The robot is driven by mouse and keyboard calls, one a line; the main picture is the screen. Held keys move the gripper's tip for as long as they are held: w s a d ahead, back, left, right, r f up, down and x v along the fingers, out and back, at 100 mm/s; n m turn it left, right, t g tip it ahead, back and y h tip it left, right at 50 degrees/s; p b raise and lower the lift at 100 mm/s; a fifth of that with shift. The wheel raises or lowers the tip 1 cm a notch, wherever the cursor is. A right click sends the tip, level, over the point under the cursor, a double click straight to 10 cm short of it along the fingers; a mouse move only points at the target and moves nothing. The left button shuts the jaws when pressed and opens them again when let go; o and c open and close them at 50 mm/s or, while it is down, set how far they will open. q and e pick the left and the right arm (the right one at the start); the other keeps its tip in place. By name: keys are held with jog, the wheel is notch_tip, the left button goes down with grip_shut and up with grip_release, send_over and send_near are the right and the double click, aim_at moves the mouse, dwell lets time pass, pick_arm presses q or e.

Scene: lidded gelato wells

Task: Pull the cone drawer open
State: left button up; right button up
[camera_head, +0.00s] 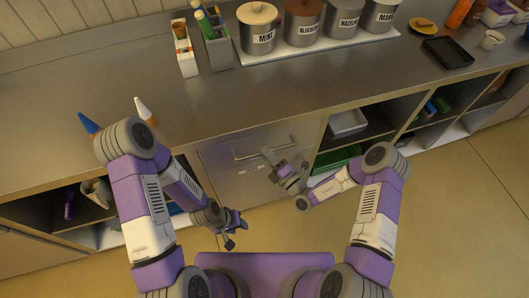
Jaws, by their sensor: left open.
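The cone drawer's grey front (225,160) is set in the counter below the worktop, in the middle of the view. It looks flush with the counter. Its bar handle (248,156) runs across the upper part of the front. My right gripper (272,161) is at the right end of the handle, close to the drawer front. Its fingers are small here, and I cannot tell whether they touch or grip the bar. My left gripper (238,231) is open and empty, lower down in front of the counter, apart from the drawer.
Open shelves lie right of the drawer, with a grey tray (347,123) and a green bin (336,158). The worktop's middle is clear.

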jog(key=shift+w+a+r, duration=0.15)
jog(key=shift+w+a, duration=0.3)
grip_shut()
jog(key=shift+s, duration=0.1)
